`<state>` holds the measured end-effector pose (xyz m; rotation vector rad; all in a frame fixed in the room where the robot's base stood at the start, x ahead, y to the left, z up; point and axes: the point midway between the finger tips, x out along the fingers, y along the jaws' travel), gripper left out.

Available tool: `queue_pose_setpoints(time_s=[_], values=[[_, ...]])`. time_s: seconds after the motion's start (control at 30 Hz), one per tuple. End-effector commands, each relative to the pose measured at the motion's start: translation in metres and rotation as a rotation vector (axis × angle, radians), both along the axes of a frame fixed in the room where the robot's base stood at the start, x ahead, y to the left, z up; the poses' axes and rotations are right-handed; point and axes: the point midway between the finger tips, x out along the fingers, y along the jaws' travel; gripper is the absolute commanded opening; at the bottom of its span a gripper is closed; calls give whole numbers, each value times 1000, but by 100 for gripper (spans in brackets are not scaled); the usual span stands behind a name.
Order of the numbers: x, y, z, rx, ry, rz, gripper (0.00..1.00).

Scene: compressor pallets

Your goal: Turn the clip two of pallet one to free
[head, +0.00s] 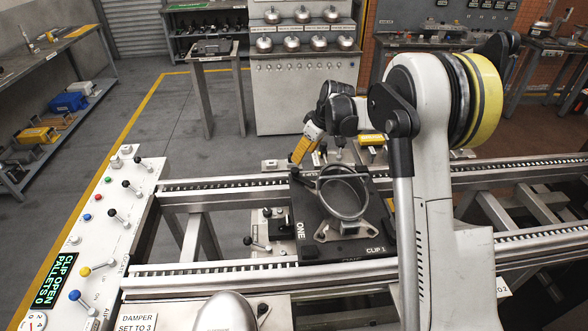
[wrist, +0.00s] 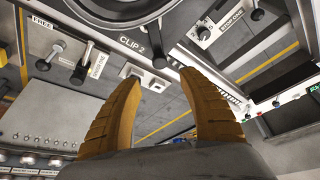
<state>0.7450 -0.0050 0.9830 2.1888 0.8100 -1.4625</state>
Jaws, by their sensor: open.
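Pallet one (head: 290,200) is a black plate on the rails, marked ONE, with a round metal housing (head: 345,190) on it. Its near edge reads CLIP 1; the wrist view shows a CLIP 2 label (wrist: 133,45) on another edge. A black knob (wrist: 160,62) sits just below that label; I cannot tell for sure that it is clip two. My gripper (wrist: 159,76) is open and empty, its two orange fingers either side of and below that knob in the picture, apparently apart from it. In the head view my gripper (head: 298,158) is at the pallet's far left corner.
A FREE label (wrist: 42,24) and a lever with a black knob (wrist: 43,65) are at the wrist view's left. A STOP ONE plate (wrist: 228,22) is at its upper right. A control panel (head: 125,200) with levers and a display reading CLIP OPEN PALLETS 0 stands left.

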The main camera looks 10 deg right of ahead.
Motion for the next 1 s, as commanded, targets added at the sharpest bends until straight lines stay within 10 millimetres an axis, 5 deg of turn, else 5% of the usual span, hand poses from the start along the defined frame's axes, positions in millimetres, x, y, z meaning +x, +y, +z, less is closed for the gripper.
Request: queue_pose_setpoints(time_s=[0.5,0.93,1.0], values=[[26,22,-85,0,0,-1,49],[29,25,-93,0,0,-2,49],[29,25,-93,0,0,-2,29]])
